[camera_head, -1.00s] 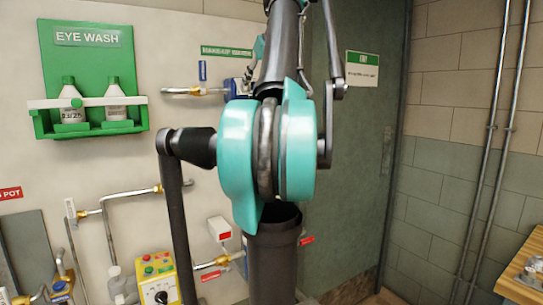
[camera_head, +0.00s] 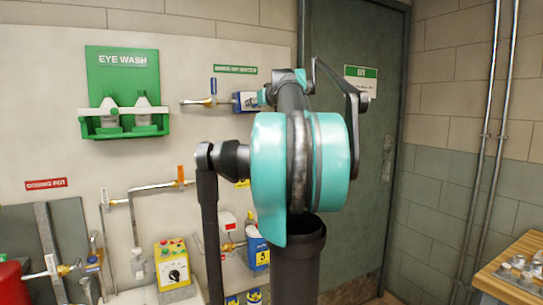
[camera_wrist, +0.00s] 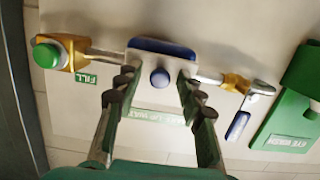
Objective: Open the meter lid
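The meter is a blue-and-white box (camera_head: 247,101) on the wall pipe, partly hidden behind my arm in the head view. In the wrist view its blue-edged body (camera_wrist: 163,47) is at top centre, with a round blue part (camera_wrist: 160,77) facing me. I cannot tell whether that part is the lid. My gripper (camera_wrist: 157,84) is open and empty in the wrist view, its two fingers pointing at the meter with the round part between their lines. I see no contact, and the remaining distance is unclear. In the head view my arm hides the fingers.
Pipes run from both sides of the meter. A brass valve with a blue handle (camera_wrist: 238,125) and a green-capped valve (camera_wrist: 47,55) flank it. The green eye wash station (camera_head: 122,92) hangs left. A wooden table (camera_head: 508,268) stands right, near the green door (camera_head: 385,140).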

